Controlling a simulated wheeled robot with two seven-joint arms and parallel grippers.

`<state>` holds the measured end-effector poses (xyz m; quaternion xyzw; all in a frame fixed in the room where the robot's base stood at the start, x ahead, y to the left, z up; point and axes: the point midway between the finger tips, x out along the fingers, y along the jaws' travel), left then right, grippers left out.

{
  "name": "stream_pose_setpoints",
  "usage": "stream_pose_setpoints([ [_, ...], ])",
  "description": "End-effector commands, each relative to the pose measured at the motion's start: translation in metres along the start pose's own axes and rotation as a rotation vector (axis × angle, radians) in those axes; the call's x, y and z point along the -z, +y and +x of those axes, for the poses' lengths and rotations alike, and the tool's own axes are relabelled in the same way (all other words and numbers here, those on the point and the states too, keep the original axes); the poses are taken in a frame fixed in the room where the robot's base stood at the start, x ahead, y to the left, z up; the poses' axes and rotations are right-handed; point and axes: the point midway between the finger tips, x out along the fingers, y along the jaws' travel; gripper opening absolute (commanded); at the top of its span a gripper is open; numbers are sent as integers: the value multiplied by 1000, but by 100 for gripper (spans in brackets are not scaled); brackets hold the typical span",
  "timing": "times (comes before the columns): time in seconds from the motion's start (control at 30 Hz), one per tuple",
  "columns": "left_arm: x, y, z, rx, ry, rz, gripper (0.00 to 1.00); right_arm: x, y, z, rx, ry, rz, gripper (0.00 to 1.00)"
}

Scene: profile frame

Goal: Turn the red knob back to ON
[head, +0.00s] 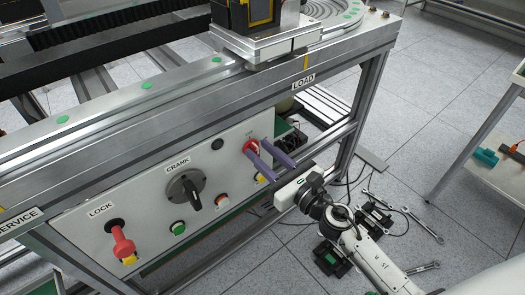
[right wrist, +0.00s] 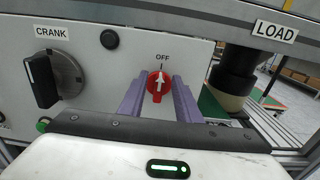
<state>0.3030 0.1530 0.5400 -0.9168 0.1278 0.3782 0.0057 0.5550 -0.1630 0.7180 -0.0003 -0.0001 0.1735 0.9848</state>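The red knob (head: 251,147) sits on the white control panel, at its upper right in the head view. In the right wrist view the knob (right wrist: 159,87) has a white arrow pointing up at the OFF label (right wrist: 162,57). My right gripper (head: 262,147) has two purple fingers reaching to the panel, one on each side of the knob. In the right wrist view the gripper (right wrist: 158,82) is open; a gap shows left of the knob, and the right finger looks close to it. Contact cannot be told. My left gripper is not in view.
The metal frame's rail (head: 190,107) runs above. Tools (head: 414,220) lie on the floor at right.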

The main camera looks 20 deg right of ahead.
Motion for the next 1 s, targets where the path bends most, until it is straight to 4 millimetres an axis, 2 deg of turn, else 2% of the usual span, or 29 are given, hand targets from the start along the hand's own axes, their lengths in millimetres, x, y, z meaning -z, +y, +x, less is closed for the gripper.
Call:
stream_pose_setpoints([
  [0.27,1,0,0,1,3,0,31,0,0,2,0,0,0,30],
  [0.4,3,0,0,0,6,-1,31,0,0,1,0,0,1,7],
  [0.47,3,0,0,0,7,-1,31,0,0,1,0,0,1,0],
  [0.77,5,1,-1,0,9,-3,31,0,0,1,0,0,22,0],
  [1.0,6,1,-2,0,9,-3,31,0,-3,1,0,1,132,0],
])
